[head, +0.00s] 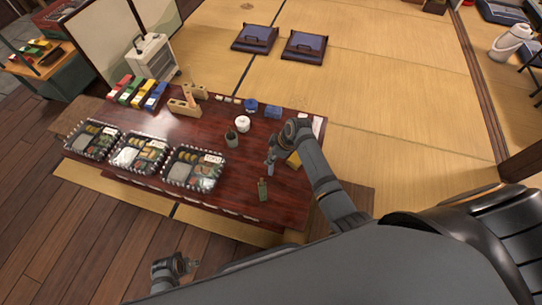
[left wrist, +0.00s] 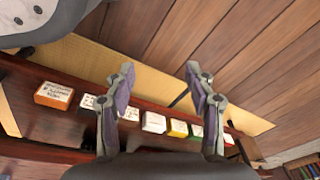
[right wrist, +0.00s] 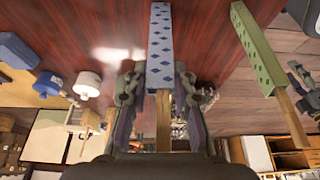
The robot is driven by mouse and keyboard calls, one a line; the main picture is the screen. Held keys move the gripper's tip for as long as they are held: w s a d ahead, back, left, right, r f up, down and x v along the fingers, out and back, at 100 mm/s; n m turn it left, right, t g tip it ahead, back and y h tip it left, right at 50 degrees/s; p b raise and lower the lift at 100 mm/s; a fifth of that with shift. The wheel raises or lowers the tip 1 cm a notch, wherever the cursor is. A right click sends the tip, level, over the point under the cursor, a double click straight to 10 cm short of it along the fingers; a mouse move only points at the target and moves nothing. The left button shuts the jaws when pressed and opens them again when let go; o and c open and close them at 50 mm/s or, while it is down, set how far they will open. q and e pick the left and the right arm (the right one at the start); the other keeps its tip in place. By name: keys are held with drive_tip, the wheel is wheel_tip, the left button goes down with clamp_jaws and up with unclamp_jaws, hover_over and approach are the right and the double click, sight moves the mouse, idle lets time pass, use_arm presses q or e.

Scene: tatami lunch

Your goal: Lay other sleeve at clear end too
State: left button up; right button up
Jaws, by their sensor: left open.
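A blue patterned chopstick sleeve (right wrist: 160,45) points away from my right gripper (right wrist: 157,78), its wooden sticks between the fingers. The fingers look shut on it. In the head view my right gripper (head: 272,157) is over the right part of the dark red table (head: 210,118), and the blue sleeve (head: 271,169) shows below it. A green patterned sleeve (head: 263,189) is near the table's front edge, just in front of the blue one; it also shows in the right wrist view (right wrist: 258,50). My left gripper (head: 190,265) is open and empty, away from the table's front edge.
Several bento boxes (head: 193,168) line the table's front left. A dark green cup (head: 231,139), a white pot (head: 242,124) and blue boxes (head: 272,112) stand behind. A yellow item (head: 293,160) is partly hidden by my right arm. The front right corner looks bare.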

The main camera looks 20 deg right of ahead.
drive_tip(key=o, duration=0.4)
drive_tip(key=shift+o, duration=0.2)
use_arm(q)
drive_tip(key=s+a+f+p, duration=0.1)
drive_tip(key=s+f+p, duration=0.2)
drive_tip(key=s, duration=0.3)
drive_tip(key=shift+s+a+f+p, duration=0.15)
drive_tip(key=shift+a+f+p, duration=0.2)
drive_tip(key=shift+f, duration=0.3)
use_arm(e)
drive_tip(key=v, duration=1.2)
use_arm(q)
drive_tip(key=shift+d, duration=0.1)
